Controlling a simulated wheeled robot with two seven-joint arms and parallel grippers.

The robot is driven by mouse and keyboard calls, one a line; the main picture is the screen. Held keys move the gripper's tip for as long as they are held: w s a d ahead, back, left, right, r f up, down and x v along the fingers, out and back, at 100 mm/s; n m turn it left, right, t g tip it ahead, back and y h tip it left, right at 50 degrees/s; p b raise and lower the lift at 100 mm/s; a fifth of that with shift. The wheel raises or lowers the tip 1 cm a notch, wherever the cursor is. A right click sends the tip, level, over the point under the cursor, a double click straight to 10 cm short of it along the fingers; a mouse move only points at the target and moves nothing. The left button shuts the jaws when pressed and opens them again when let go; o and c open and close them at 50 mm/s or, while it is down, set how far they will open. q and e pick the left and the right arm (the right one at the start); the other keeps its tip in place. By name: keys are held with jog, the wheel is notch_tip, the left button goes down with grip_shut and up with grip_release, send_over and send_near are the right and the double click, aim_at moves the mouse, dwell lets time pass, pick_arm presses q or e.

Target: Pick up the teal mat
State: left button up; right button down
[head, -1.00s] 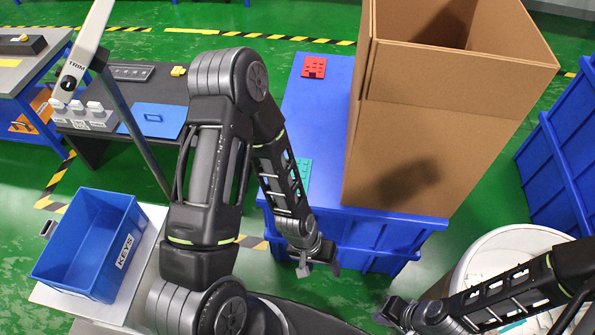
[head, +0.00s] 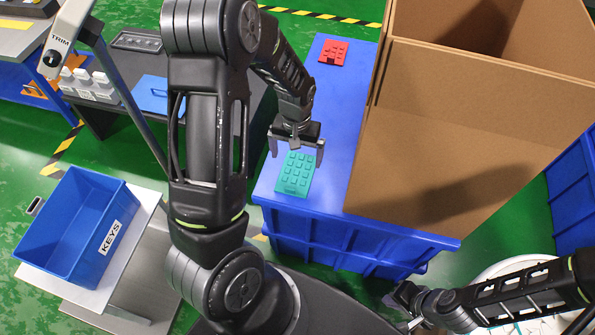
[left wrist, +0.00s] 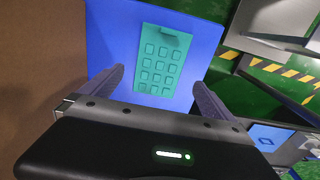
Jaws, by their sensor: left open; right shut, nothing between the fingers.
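The teal mat (head: 295,174) lies flat near the front left corner of the blue crate top (head: 330,180). It has rows of small raised squares. In the left wrist view the mat (left wrist: 160,62) lies ahead of my fingers, between their lines. My left gripper (head: 296,156) is open just above the far end of the mat, its fingers on either side; the left wrist view shows both fingers (left wrist: 160,90) apart with nothing between them. My right gripper (head: 398,306) is low at the bottom right, away from the mat, shut and empty.
A tall open cardboard box (head: 450,140) stands right of the mat on the blue top. A red mat (head: 333,52) lies farther back. A blue KEYS bin (head: 75,228) stands at the left, and a white round drum (head: 515,268) at the bottom right.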

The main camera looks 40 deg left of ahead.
aim_at(297, 172)
pick_arm(q)
jog(key=shift+f, duration=0.9)
jog(key=shift+w+f, duration=0.1)
jog(key=shift+f, duration=2.55)
jog(key=shift+c, duration=0.4)
jog(key=c, duration=1.2)
